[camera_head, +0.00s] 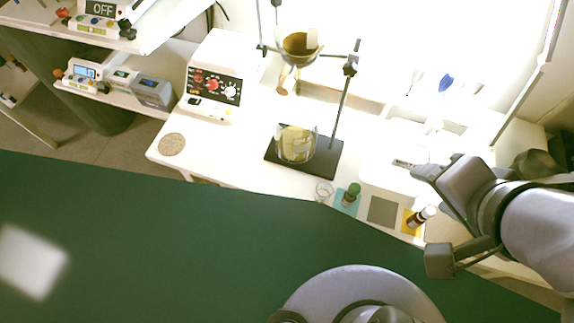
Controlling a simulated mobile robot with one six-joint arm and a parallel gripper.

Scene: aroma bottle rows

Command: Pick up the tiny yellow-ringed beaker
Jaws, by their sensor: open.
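A tiny clear beaker (324,191) stands on the white bench near its front edge, left of the green-capped bottle. Its rim looks pale; I cannot clearly make out a yellow ring. A larger glass beaker (296,145) with yellowish glass or contents stands on the black stand base (322,168). My gripper (432,217) is at the right, open and empty, with its two fingers wide apart. In the picture it is well to the right of the tiny beaker, with a red-brown white-capped bottle (422,216) showing between or beneath its fingers.
A green-capped bottle (351,194) stands on a teal square. A grey square (382,211) lies bare beside it. A white control box (211,82) and cork disc (172,144) are at left. Bench space left of the stand is clear.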

